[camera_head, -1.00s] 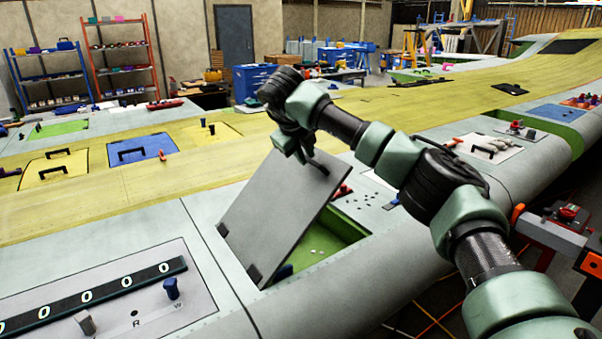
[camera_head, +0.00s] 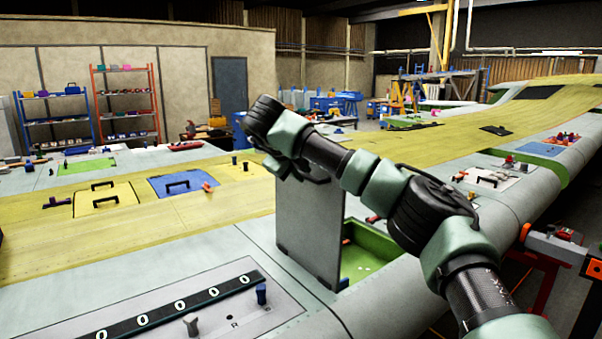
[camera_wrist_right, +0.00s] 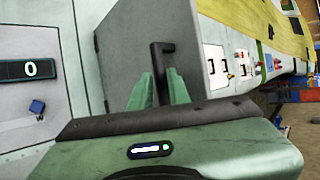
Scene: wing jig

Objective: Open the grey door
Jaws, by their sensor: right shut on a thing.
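The grey door (camera_head: 308,225) stands swung up from the wing surface, near upright, in the head view. Its hinge edge is low, beside an opening with a green interior (camera_head: 368,258). My right gripper (camera_wrist_right: 163,85) is shut on the door's black handle (camera_wrist_right: 158,58), with a green finger on each side of it in the right wrist view. The door panel (camera_wrist_right: 205,75) shows behind the handle there. In the head view my right arm reaches over from the right and its wrist partly hides the door's top and handle. My left gripper is not in view.
A panel with a row of zeros (camera_head: 165,310) and small knobs (camera_head: 261,293) lies left of the door. Yellow (camera_head: 105,198) and blue (camera_head: 183,184) panels with black handles lie farther back. Shelves (camera_head: 125,105) stand at the back wall.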

